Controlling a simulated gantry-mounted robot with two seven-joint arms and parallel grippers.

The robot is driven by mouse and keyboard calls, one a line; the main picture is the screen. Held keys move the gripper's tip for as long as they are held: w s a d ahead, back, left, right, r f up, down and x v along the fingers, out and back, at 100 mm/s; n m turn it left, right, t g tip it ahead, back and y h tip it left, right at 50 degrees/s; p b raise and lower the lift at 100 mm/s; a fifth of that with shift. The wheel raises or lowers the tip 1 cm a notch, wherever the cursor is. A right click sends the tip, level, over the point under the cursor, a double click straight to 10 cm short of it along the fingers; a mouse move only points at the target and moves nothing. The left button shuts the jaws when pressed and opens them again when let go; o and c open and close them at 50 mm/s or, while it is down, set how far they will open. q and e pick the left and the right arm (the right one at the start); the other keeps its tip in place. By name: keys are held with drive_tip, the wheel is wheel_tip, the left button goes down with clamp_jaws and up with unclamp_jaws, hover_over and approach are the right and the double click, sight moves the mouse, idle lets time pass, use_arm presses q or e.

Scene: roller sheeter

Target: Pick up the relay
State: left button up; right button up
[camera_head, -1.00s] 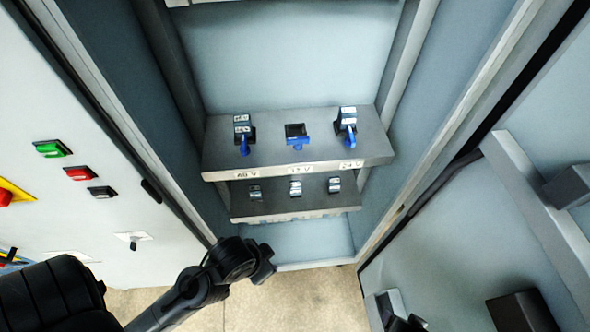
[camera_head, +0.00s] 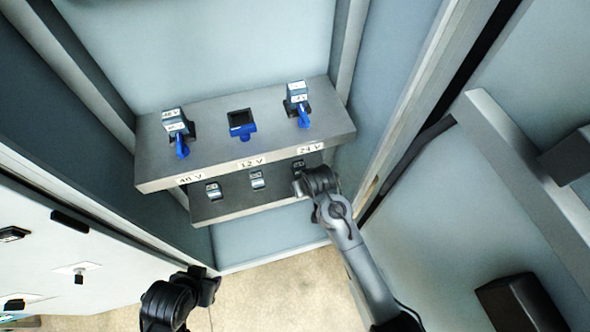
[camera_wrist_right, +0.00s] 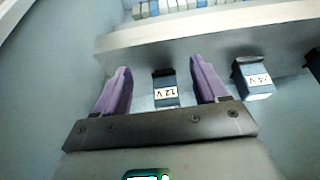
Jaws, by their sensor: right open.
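The lower shelf holds three small relays in the head view: a left one (camera_head: 213,190), a middle one (camera_head: 257,179) and a right one (camera_head: 299,166) beside my right gripper (camera_head: 314,181). In the right wrist view my right gripper (camera_wrist_right: 160,64) is open with purple fingers.
The upper shelf (camera_head: 160,170) carries three blue-levered sockets above voltage labels. The middle socket (camera_head: 241,124) looks empty; the left (camera_head: 178,126) and right (camera_head: 298,98) ones hold labelled blocks. Cabinet walls stand on both sides. A dark box (camera_head: 523,303) is on the right door.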

sight(299, 165)
drive_tip(key=w, duration=0.1)
drive_tip(key=w+a+b, duration=0.1)
drive_tip(key=w, duration=0.1)
drive_tip(key=shift+w, duration=0.25)
drive_tip(key=w, duration=0.1)
drive_tip(key=w+a+b, duration=0.1)
drive_tip(key=w, duration=0.1)
drive_tip(key=w+b, duration=0.1)
drive_tip(key=shift+w+a+f, duration=0.15)
drive_tip(key=shift+w+a, duration=0.1)
drive_tip(key=shift+w, duration=0.05)
drive_tip(key=shift+f+b, duration=0.3)
drive_tip(key=shift+f, duration=0.15)
drive_tip(key=shift+c, duration=0.3)
drive_tip(key=c, duration=1)
